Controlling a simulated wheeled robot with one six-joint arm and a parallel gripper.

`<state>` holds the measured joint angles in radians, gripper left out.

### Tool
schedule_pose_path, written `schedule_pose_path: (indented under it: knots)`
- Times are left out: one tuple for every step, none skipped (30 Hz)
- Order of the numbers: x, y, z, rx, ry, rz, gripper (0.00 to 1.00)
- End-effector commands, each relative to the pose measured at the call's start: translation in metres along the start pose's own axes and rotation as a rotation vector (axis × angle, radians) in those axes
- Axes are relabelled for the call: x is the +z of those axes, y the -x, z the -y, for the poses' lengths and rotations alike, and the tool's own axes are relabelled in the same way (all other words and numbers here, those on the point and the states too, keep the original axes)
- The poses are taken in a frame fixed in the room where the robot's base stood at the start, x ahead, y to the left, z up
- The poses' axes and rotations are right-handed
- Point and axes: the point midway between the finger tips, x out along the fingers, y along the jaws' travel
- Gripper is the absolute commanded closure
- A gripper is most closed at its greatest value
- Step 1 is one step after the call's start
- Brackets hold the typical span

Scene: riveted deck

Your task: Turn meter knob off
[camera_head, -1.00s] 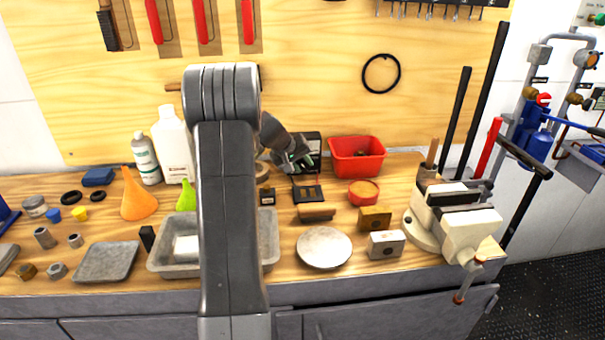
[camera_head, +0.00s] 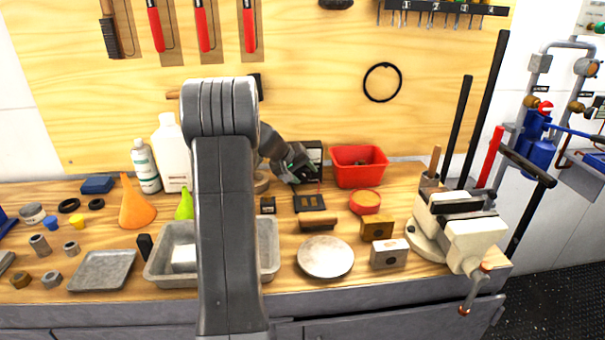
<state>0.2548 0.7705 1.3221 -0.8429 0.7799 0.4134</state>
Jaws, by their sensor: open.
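A dark box-shaped device (camera_head: 313,152), which looks like the meter, stands at the back of the bench against the wooden board. My gripper partly covers it, and its knob cannot be made out. My gripper (camera_head: 302,172) is right in front of the device's left and lower part, with the fingers small and dark; whether they touch it cannot be told. A thin red line, perhaps a lead, runs down from the device towards a flat black item (camera_head: 310,203) lying in front.
A grey tray (camera_head: 268,247), a round plate (camera_head: 325,257) and a vise (camera_head: 462,228) sit nearer. Bottles (camera_head: 172,155) stand left of my arm.

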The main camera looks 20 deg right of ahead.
Motion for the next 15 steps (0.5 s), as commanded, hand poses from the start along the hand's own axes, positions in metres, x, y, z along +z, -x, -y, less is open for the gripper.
schedule_pose_path:
  knots:
    - [0.000, 0.002, 0.000, 0.000, 0.000, -0.001, 0.48]
    - [-0.001, 0.004, 0.000, 0.000, 0.000, -0.001, 0.48]
    - [-0.001, 0.008, 0.000, 0.000, 0.000, -0.002, 0.48]
    - [-0.001, 0.011, 0.000, 0.000, 0.000, -0.002, 0.48]
    - [-0.001, 0.016, 0.000, 0.000, 0.000, -0.002, 0.48]
    - [-0.001, 0.023, 0.000, 0.000, 0.000, -0.004, 0.48]
    - [-0.001, 0.029, 0.000, 0.000, 0.001, -0.004, 0.48]
    - [-0.001, 0.035, 0.000, 0.000, 0.001, -0.004, 0.48]
    - [-0.001, 0.045, 0.000, 0.000, 0.001, -0.005, 0.48]
    - [-0.001, 0.052, 0.001, -0.001, 0.001, -0.005, 0.48]
    - [-0.001, 0.059, 0.000, -0.001, 0.000, -0.005, 0.48]
    - [-0.001, 0.069, 0.000, -0.001, 0.000, -0.005, 0.48]
    - [-0.001, 0.076, 0.000, 0.000, 0.000, -0.005, 0.48]
    - [-0.001, 0.083, 0.000, 0.000, 0.000, -0.006, 0.48]
    - [-0.001, 0.091, 0.000, 0.000, 0.000, -0.005, 0.48]
